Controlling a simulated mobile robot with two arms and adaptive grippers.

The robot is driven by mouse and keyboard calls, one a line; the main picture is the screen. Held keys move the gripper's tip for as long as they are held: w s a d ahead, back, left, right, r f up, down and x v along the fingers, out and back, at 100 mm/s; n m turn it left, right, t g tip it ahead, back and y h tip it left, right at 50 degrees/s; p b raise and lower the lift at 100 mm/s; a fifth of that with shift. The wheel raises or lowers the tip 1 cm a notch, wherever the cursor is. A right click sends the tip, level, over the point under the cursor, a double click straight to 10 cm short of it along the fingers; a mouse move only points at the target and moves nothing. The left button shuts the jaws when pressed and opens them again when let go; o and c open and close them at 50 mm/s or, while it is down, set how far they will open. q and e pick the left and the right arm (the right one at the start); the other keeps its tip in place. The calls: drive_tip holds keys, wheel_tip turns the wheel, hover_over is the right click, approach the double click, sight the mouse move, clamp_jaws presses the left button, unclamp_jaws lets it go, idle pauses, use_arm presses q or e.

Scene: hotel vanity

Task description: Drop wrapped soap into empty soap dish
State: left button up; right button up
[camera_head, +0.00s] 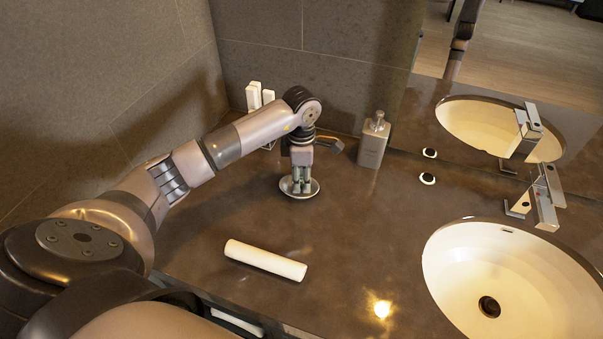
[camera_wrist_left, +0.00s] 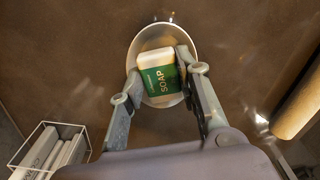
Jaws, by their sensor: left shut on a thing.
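The wrapped soap (camera_wrist_left: 160,82), white with a green label reading SOAP, is between the fingers of my left gripper (camera_wrist_left: 158,68), which is shut on it. The round, shallow soap dish (camera_wrist_left: 143,37) lies directly beneath in the left wrist view, its rim circling the soap. In the head view my left gripper (camera_head: 301,183) points down over the dish (camera_head: 299,194) on the dark counter. The fingers hide most of the soap there, and I cannot tell whether it touches the dish. My right gripper is not in view.
A wire holder with white items (camera_head: 254,97) stands behind my left arm. A grey dispenser (camera_head: 373,143) stands behind right of the dish. A white roll (camera_head: 265,260) lies in front. The sink (camera_head: 480,255) and faucet (camera_head: 543,203) are right. Counter between roll and sink is clear.

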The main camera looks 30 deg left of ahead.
sight(301, 181)
use_arm(q)
drive_tip(key=shift+f, duration=0.25)
drive_tip(key=o, duration=1)
drive_tip(key=shift+r, duration=0.15)
wheel_tip(301, 181, up, 12)
drive_tip(key=shift+f, duration=0.1)
idle(1.0)
